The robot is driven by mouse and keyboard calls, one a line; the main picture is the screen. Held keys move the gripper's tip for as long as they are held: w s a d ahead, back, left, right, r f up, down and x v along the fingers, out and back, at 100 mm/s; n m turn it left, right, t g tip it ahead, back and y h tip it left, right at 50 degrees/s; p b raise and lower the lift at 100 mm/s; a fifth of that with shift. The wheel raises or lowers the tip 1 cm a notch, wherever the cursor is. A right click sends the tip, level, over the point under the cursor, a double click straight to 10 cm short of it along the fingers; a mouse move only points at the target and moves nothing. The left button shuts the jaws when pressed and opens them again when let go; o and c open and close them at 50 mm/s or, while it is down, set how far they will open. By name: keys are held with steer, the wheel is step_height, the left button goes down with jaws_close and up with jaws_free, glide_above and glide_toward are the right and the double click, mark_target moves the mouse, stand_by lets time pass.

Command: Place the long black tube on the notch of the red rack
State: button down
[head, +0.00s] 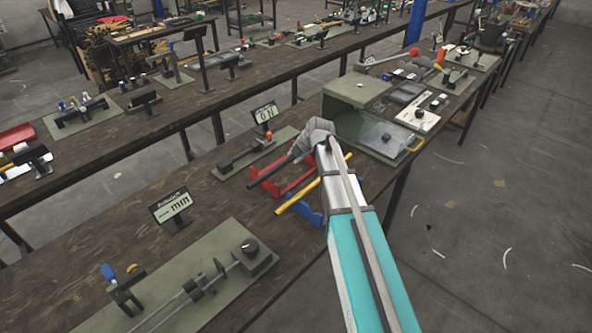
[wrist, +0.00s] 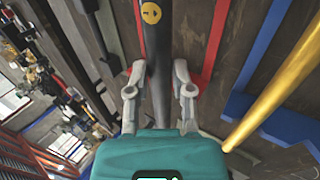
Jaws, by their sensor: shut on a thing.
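The long black tube (head: 270,173) slants down to the left from my gripper (head: 302,148) in the head view. In the wrist view the tube (wrist: 156,45) runs away between the two fingers of my gripper (wrist: 158,82), which is shut on it. A yellow mark shows on its far part. The red rack (head: 295,186) is on the table just below and beside the tube. In the wrist view red rack parts (wrist: 214,45) show beside and beneath the tube. I cannot tell whether the tube touches the notch; its near end is hidden by my gripper.
A yellow tube (head: 290,200) lies across a blue rack (head: 308,215) close to the right of the red rack. A green press box (head: 355,103) stands behind my gripper. A digital display (head: 265,112) and a gauge fixture (head: 245,155) stand at the rack's far left.

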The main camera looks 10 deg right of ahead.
steer(key=shift+w+d+f+b, duration=0.25)
steer(key=shift+w+f+b, duration=0.2)
steer(key=shift+w+f, duration=0.25)
steer(key=shift+s, duration=0.1)
steer(key=shift+f, duration=0.1)
steer(key=shift+w+d+f+b, duration=0.15)
steer(key=shift+w+f+b, duration=0.3)
steer(key=shift+f+b, duration=0.3)
steer(key=shift+s+f+b, duration=0.1)
steer(key=shift+f+b, duration=1.1)
steer(key=shift+b, duration=0.05)
steer(key=shift+f, duration=0.1)
steer(key=c, duration=0.5)
jaws_free()
steer(key=shift+r, duration=0.2)
